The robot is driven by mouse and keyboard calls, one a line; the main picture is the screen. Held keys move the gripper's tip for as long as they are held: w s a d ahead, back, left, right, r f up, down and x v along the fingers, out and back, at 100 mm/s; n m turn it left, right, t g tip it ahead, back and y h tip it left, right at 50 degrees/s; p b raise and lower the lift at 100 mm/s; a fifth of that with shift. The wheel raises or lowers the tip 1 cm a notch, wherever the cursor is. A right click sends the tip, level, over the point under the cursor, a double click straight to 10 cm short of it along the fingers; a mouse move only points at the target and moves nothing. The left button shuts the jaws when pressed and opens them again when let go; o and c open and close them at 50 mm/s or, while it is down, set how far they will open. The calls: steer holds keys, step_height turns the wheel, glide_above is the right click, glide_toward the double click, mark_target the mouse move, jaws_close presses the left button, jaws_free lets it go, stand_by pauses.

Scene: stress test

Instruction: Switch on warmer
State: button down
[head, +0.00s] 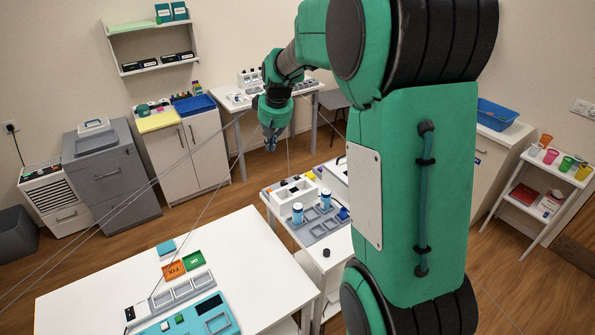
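My gripper (270,139) hangs from the green arm in the upper middle of the head view, pointing down in front of the far table. Its fingers are small and dark here, and I cannot tell whether they are open or shut. No object shows clearly between them. I cannot tell for sure which thing is the warmer. A white box with openings (283,201) stands on the middle bench, beside two blue-and-white jars (297,212). A small white unit with a black panel (137,312) sits at the front table's near edge. No switch or lit lamp can be made out.
The front table (90,285) carries grey trays and orange and green signs. The far table (237,104) holds small devices. Cabinets (190,155) line the left wall; a rack (528,190) with cups stands right. Floor shows between the benches. My arm hides the right centre.

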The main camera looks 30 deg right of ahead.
steer(key=w+d+f+p, duration=0.4)
steer(key=w+d+f, duration=0.2)
steer(key=d+f, duration=0.3)
steer(key=w+d+f+g+p, duration=0.1)
steer(key=w+d+f+p, duration=0.4)
steer(key=d+f, duration=0.4)
steer(key=w+d, duration=0.1)
steer(key=d, duration=0.2)
steer(key=shift+w+f, duration=0.15)
steer(key=shift+w, duration=0.2)
steer(key=shift+a+f, duration=0.1)
steer(key=p, duration=0.2)
glide_above(298, 178)
steer(key=f, duration=1.1)
steer(key=shift+s+a+f, duration=0.1)
steer(key=shift+s+a, duration=0.05)
steer(key=shift+s, duration=0.2)
steer(key=shift+s+f, duration=0.15)
steer(key=shift+f, duration=1)
steer(key=shift+f+b, duration=0.2)
steer(key=shift+b, duration=0.3)
